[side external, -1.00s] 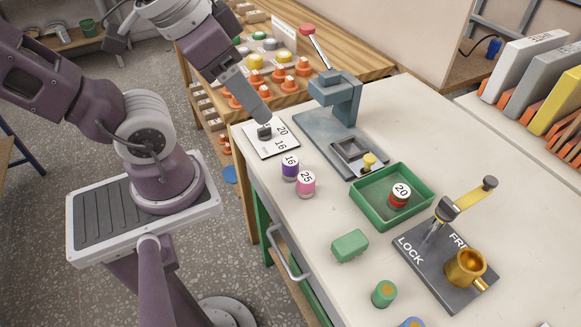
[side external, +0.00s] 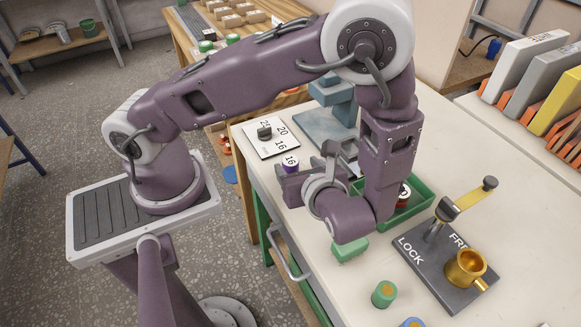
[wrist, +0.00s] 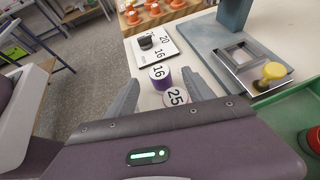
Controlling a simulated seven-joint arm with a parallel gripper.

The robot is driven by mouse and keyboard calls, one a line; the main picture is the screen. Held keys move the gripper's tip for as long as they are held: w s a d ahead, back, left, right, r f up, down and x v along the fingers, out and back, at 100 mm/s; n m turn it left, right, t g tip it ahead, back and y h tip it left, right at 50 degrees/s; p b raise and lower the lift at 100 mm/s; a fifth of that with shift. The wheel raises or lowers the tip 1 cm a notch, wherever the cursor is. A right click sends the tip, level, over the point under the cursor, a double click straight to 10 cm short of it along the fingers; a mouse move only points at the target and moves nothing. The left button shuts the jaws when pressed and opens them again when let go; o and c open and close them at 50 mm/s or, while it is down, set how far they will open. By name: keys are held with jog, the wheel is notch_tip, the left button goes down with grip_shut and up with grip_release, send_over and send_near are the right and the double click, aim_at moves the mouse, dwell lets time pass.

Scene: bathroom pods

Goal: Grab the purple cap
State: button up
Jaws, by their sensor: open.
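The purple cap (wrist: 161,79), with a white top marked 16, stands upright on the bench. In the side view the purple cap (side external: 290,162) shows just beyond my gripper (side external: 308,167). The pink cap (wrist: 175,96), marked 25, stands close on the near side of the purple one. My gripper (wrist: 160,77) is open, with its two fingers on either side of the caps in the wrist view. Nothing appears held. In the side view my gripper hides the pink cap.
A white numbered card with a dark knob (side external: 264,133) lies behind the caps. A blue-grey press (side external: 335,92) stands to the right. A green tray (side external: 421,203) holds a red cap (side external: 404,194). A green block (side external: 349,249) and lock fixture (side external: 445,258) are nearer.

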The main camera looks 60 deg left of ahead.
aim_at(292, 163)
jog(key=x, duration=0.4)
jog(key=shift+a+f, duration=0.25)
jog(key=shift+f, duration=0.2)
grip_shut()
jog(key=shift+r, duration=0.1)
